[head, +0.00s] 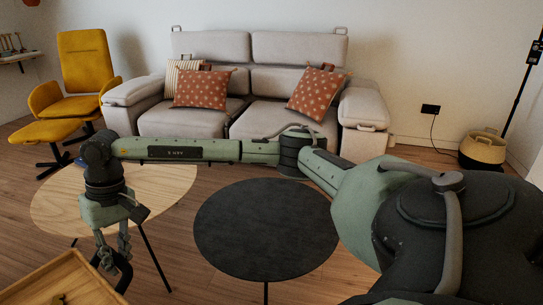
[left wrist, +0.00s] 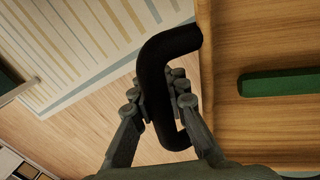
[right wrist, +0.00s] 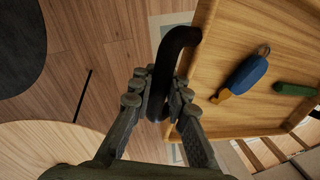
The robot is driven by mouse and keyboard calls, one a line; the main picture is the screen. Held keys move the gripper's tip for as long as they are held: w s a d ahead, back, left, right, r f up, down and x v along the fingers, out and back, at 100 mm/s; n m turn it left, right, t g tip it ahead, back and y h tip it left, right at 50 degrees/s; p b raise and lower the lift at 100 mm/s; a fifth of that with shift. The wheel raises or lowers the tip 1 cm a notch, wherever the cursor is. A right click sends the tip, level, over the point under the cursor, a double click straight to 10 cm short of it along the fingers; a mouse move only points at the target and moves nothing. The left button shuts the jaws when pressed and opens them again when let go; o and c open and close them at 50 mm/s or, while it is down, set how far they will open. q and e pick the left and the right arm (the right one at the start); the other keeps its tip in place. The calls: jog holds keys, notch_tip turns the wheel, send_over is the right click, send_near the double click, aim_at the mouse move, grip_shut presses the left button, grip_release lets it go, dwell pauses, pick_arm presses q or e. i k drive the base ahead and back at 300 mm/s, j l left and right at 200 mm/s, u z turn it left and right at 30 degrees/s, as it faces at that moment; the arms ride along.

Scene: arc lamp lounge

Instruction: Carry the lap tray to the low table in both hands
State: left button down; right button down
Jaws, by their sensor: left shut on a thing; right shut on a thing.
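The wooden lap tray (head: 62,280) shows at the bottom left of the head view, partly cut off. My right gripper (head: 112,262) is at its right end; in the right wrist view my right gripper (right wrist: 157,98) is shut on the tray's black handle (right wrist: 172,58). In the left wrist view my left gripper (left wrist: 163,98) is shut on the other black handle (left wrist: 160,62). A blue object with a tan tip (right wrist: 245,74) and a green object (right wrist: 295,89) lie in the tray. Two low tables show: a round black one (head: 265,230) and a pale wooden one (head: 60,205).
A striped rug (left wrist: 75,45) shows beside the tray.

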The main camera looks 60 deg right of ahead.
aim_at(286, 233)
jog(key=z, duration=1.8)
jog(key=i+z, duration=0.1)
jog(key=z, duration=0.2)
jog(key=i+j+z, duration=0.1)
jog(key=z, duration=0.2)
jog(key=i+j, duration=0.8)
